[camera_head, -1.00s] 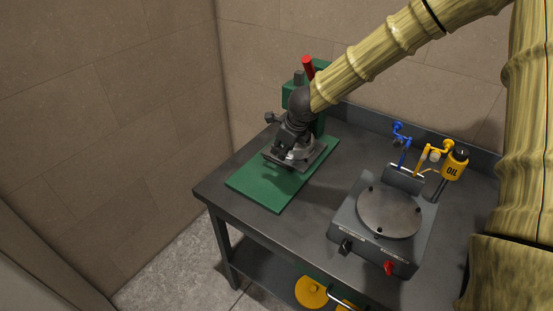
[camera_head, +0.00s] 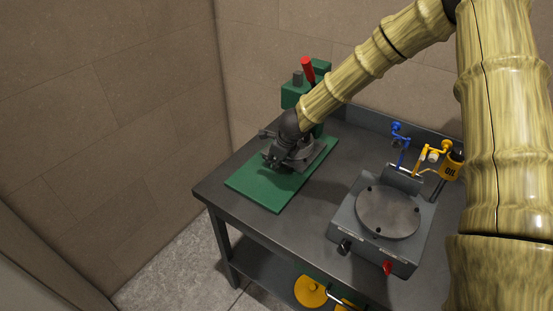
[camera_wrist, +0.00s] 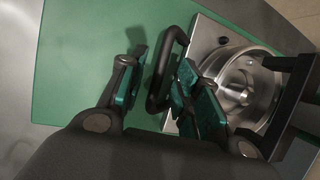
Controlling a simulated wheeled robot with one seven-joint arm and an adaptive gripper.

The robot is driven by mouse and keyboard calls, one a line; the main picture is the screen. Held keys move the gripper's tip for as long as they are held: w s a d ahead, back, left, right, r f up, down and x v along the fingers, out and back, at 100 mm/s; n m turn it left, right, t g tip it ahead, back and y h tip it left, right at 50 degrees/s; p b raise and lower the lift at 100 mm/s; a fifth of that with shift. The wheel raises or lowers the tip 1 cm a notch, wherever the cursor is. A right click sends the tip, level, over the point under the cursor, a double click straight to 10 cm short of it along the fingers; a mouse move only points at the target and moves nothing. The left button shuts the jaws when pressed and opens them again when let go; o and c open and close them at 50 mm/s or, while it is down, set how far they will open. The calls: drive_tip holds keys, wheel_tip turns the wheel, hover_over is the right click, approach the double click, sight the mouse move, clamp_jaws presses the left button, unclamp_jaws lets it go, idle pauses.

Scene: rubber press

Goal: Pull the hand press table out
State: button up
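The hand press (camera_head: 320,72) is green with a red lever and stands at the back left of the workbench on a green base plate. Its table (camera_head: 310,158) is a grey metal plate with a round fixture, partly hidden by my gripper. In the wrist view the press table (camera_wrist: 205,38) is at the right, with a black loop handle (camera_wrist: 153,103) on its near side. My gripper (camera_wrist: 160,68) is open, with the handle between its two green-padded fingers. A gap shows beside the left finger; contact on the right is unclear. In the head view my gripper (camera_head: 273,157) is low over the green base.
The green base plate (camera_head: 262,190) is bare in front of the press table. A grey device (camera_head: 350,220) with a round plate, blue and yellow fittings and an oil cup (camera_head: 450,165) stands to the right on the workbench (camera_head: 235,205). A wall is at the left.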

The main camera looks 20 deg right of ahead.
clamp_jaws()
drive_tip(key=shift+s+a+f+b, duration=0.15)
drive_tip(key=shift+s+a+b, duration=0.05)
drive_tip(key=shift+b, duration=0.1)
drive_tip(key=s+a+b, duration=0.2)
drive_tip(key=s+a, duration=0.1)
drive_tip(key=a, duration=0.1)
drive_tip(key=s+a+b, duration=0.2)
drive_tip(key=s+a, duration=0.2)
drive_tip(key=s+a+b, duration=0.3)
drive_tip(key=a, duration=0.2)
drive_tip(key=shift+s+a, duration=0.1)
drive_tip(key=shift+s, duration=0.05)
unclamp_jaws()
drive_tip(key=shift+s+a, duration=0.1)
drive_tip(key=shift+a, duration=0.05)
drive_tip(key=shift+r, duration=0.2)
